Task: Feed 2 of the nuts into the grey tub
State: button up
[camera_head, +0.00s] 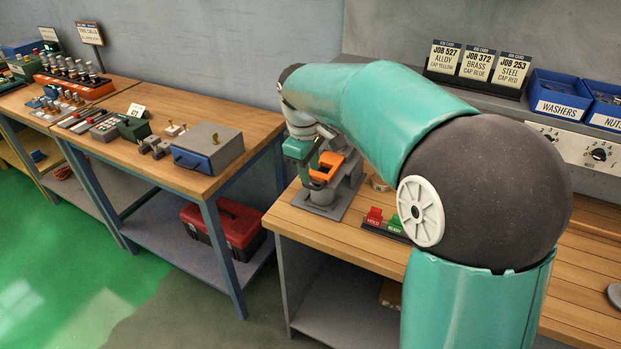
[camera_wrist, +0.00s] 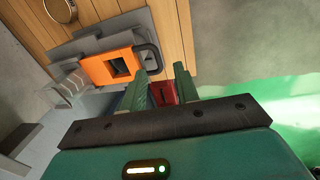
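My gripper (camera_wrist: 161,90) has two green fingers, apart with a gap between them. No held object shows in the gap; a red shape shows beyond it. In the head view my gripper (camera_head: 306,158) is at the back left of the right bench, close beside an orange block on a grey device (camera_head: 327,168). The orange block (camera_wrist: 108,67) has a dark square opening and a dark handle in the wrist view. A blue bin labelled NUTS (camera_head: 606,121) stands at the far right; single nuts cannot be made out. I cannot identify a grey tub.
The WASHERS bin (camera_head: 556,107) and job cards (camera_head: 475,62) stand on the rear ledge. My arm hides the bench's middle. A red toolbox (camera_head: 238,232) lies under the left table, which holds a grey box (camera_head: 215,140).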

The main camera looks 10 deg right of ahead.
notch_tip(320, 180, up, 9)
jog(key=s, duration=0.1)
jog(key=shift+a+f, duration=0.2)
jog(key=shift+a, duration=0.25)
